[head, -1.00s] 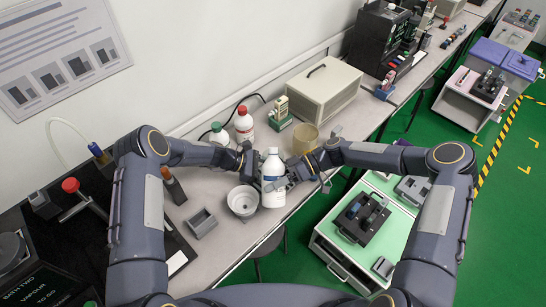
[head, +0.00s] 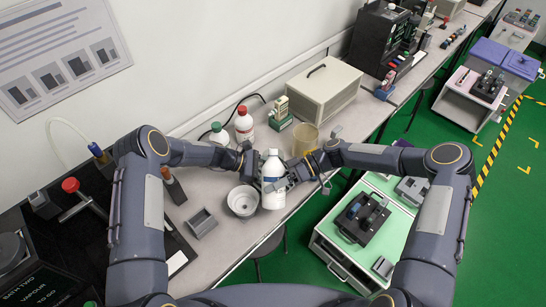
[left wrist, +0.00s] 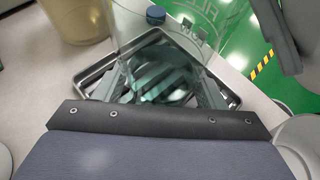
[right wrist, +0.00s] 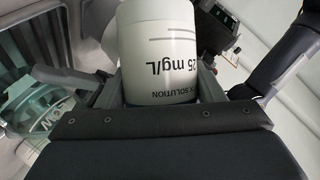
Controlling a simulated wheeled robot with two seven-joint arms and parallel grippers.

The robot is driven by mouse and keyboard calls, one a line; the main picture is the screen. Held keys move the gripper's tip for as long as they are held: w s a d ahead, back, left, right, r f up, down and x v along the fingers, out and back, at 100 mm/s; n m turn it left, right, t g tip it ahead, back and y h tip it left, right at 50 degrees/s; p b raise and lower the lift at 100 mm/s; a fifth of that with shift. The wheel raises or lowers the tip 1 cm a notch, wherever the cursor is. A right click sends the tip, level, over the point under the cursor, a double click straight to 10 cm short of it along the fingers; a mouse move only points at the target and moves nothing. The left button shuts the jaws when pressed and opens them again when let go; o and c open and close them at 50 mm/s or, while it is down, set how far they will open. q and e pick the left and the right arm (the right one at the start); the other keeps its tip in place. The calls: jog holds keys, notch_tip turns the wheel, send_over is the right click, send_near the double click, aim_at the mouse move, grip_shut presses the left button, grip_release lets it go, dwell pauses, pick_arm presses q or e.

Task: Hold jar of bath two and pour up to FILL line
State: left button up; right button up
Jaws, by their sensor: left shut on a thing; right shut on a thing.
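My right gripper (head: 287,182) is shut on a white bottle (head: 272,188) with a dark-printed label. The bottle stands upright in the head view. Its "25 mg/L" and "SOLUTION" print shows in the right wrist view (right wrist: 160,50). My left gripper (head: 250,162) is shut, left of the bottle. In the left wrist view its fingers (left wrist: 165,92) are around a clear glass jar (left wrist: 140,35) with mirrored or turned lettering, partly "FILL". The liquid level in the jar cannot be told. In the head view the jar is mostly hidden by the gripper and bottle.
A grey-white bowl (head: 243,201) stands just left of the bottle, with a grey open box (head: 202,223) nearer me. Red-capped (head: 244,124) and green-capped (head: 218,134) bottles stand behind. A tan beaker (head: 305,139) is behind my right gripper. The bench's front edge is close.

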jog(key=shift+s+r+m+g+y, duration=0.3)
jog(key=shift+s+r+m+g, duration=0.3)
jog(key=shift+m, duration=0.4)
dwell(2.4)
jog(key=shift+s+r+m+g+y, duration=0.15)
jog(key=shift+r+m+g+y, duration=0.25)
jog(key=shift+m, duration=0.3)
jog(key=shift+s+r+m+g+y, duration=0.1)
jog(key=shift+s+r+m+g, duration=0.1)
jog(key=shift+r+m, duration=0.4)
dwell(3.3)
